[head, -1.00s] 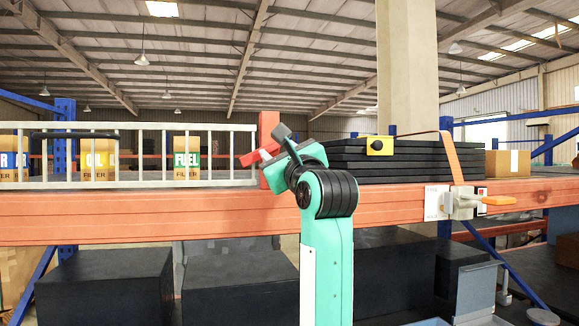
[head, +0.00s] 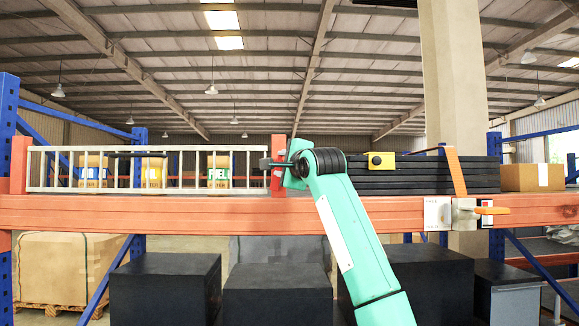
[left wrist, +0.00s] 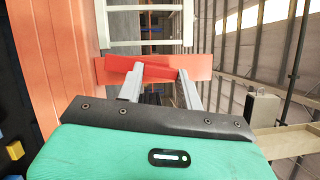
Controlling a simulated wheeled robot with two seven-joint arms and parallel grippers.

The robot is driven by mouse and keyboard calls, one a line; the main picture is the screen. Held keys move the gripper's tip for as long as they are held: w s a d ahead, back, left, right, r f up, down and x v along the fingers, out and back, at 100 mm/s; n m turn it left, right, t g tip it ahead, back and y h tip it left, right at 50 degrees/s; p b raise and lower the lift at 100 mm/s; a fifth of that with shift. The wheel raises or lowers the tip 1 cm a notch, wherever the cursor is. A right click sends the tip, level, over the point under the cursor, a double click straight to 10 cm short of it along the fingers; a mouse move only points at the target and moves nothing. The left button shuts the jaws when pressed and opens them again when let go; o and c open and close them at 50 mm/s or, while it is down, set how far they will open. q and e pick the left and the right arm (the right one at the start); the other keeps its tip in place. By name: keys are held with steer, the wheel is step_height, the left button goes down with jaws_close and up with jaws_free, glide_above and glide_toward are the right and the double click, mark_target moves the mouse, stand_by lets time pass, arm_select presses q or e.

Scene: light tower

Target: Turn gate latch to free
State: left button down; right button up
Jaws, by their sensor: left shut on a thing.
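The gate (head: 160,167) is a pale barred panel on the orange beam, closed across the bay up to the red post (head: 277,150). My left gripper (head: 266,163) is at the gate's right end, in front of the red post. In the left wrist view, the fingers (left wrist: 160,76) are shut on the red gate latch (left wrist: 158,68), a flat bar lying across the view near the gate's end. The head view mostly hides the latch behind my gripper. I cannot tell the latch's exact angle. My right gripper is not in view.
The orange beam (head: 120,212) runs across the front. A stack of black slabs (head: 420,176) with a yellow block (head: 381,161) and an orange strap (head: 455,170) stands right of my arm. Filter cartons (head: 219,171) stand behind the gate. Black boxes (head: 166,290) sit below.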

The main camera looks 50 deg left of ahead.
arm_select(q)
steer(key=shift+n+h, duration=0.3)
steer(key=shift+n, duration=0.9)
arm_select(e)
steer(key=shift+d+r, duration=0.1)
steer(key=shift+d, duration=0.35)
arm_select(q)
steer(key=c, duration=0.9)
jaws_free()
steer(key=shift+r, duration=0.1)
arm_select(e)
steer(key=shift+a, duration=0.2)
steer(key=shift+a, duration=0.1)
